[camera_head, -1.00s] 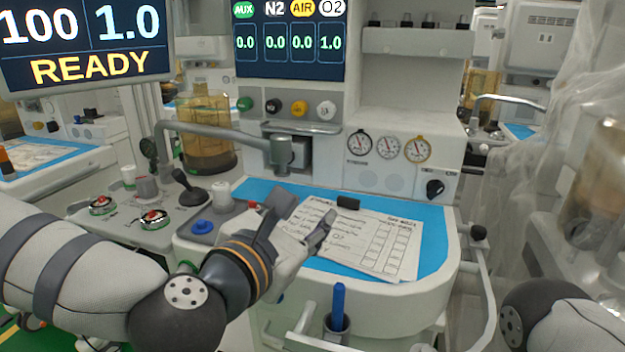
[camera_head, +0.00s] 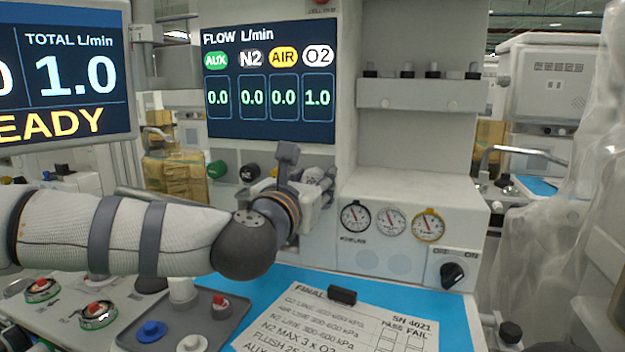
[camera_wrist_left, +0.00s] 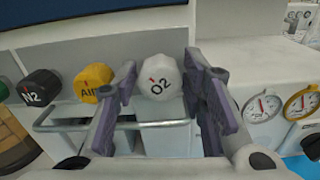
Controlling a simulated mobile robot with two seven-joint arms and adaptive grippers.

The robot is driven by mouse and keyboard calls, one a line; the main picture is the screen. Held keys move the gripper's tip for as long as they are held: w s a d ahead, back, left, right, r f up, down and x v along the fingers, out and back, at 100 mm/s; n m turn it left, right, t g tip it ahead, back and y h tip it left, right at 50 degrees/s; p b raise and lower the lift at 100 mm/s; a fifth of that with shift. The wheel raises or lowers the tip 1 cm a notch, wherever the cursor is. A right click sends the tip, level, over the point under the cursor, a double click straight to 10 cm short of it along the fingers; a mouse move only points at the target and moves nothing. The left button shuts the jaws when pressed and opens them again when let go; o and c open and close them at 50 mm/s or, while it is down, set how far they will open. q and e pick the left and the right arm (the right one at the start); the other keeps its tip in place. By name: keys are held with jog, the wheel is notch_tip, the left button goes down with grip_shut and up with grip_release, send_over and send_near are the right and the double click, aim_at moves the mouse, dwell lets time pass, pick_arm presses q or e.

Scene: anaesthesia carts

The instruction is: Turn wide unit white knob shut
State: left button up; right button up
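The white knob (camera_wrist_left: 158,78), marked O2 with a red line, is on the front panel of the wide unit. In the left wrist view it appears between the two fingers of my left gripper (camera_wrist_left: 160,72). Those fingers are spread apart, one on each side, with a visible gap at the left; contact at the right finger is unclear. In the head view my left gripper (camera_head: 307,168) is at the knob panel and mostly covers the white knob. The flow display (camera_head: 268,85) reads 1.0 under O2 and 0.0 under the others. My right gripper is not in view.
A yellow AIR knob (camera_wrist_left: 93,82) and a black N2 knob (camera_wrist_left: 40,88) sit left of the white knob. A metal guard rail (camera_wrist_left: 75,126) runs below them. Gauges (camera_head: 391,221) are to the right. A checklist sheet (camera_head: 335,322) lies on the blue worktop below.

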pick_arm(q)
jog(key=shift+w, duration=0.2)
jog(key=c, duration=0.9)
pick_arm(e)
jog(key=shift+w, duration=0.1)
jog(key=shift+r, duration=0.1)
pick_arm(q)
jog(key=m+p, duration=0.1)
jog(key=m, duration=0.3)
jog(key=shift+r+p, duration=0.2)
jog(key=shift+p, duration=0.1)
jog(key=shift+f+m+p, duration=0.15)
jog(key=shift+m+p, duration=0.4)
jog(key=shift+m, duration=1.35)
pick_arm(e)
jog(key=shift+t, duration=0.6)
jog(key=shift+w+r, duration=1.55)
pick_arm(q)
jog(key=shift+f, duration=0.1)
